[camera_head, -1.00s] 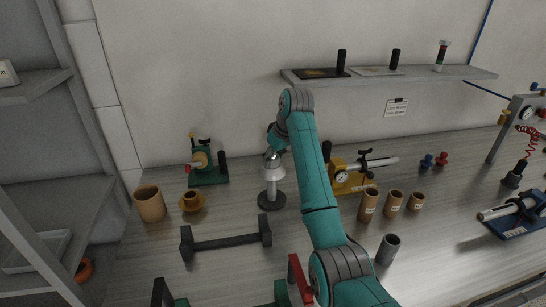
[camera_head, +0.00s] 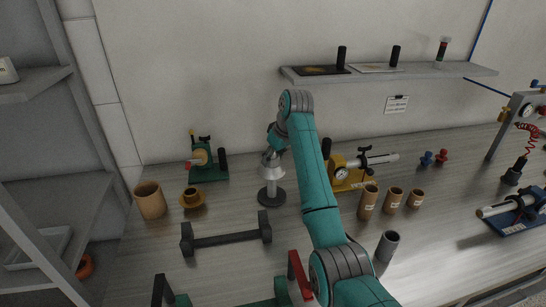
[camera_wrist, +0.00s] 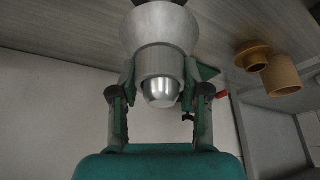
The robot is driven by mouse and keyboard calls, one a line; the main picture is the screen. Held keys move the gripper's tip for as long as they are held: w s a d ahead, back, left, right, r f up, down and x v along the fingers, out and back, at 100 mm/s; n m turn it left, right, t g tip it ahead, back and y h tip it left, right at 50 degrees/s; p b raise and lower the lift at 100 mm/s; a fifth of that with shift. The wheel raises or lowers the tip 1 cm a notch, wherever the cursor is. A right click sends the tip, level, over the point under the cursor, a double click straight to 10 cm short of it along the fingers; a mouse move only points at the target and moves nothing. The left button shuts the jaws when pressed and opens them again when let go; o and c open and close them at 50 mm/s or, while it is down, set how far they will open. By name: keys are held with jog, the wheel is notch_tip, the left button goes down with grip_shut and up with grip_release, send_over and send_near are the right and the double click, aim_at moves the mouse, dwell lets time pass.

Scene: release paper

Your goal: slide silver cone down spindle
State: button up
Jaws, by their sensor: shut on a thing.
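The silver cone (camera_head: 272,171) is around the upright spindle (camera_head: 271,189), which rises from a round dark base on the table. A length of shaft shows below the cone's wide rim. In the wrist view the cone (camera_wrist: 160,22) flares away from my gripper, with a narrower grey collar. A shiny domed spindle tip (camera_wrist: 160,92) sticks out of the collar. My gripper (camera_wrist: 160,72) has its two fingers on either side of the collar, shut on it. In the head view my gripper (camera_head: 272,153) is small and partly hidden by my own arm.
A green fixture (camera_head: 206,165) stands behind left and a yellow gauge fixture (camera_head: 352,175) behind right. A brown cup (camera_head: 150,202) and yellow flanged part (camera_head: 193,199) stand left. A dark bar stand (camera_head: 226,238) lies in front. Several brown tubes (camera_head: 368,203) stand right.

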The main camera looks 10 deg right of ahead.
jog(key=shift+s+f, duration=0.2)
jog(key=shift+f, duration=1.2)
jog(key=shift+r, duration=0.15)
jog(key=shift+s+r, duration=0.1)
jog(key=shift+r, duration=0.9)
grip_shut()
jog(key=shift+w+r, duration=0.2)
jog(key=shift+r, duration=3.45)
notch_tip(320, 180, down, 6)
dwell(1.1)
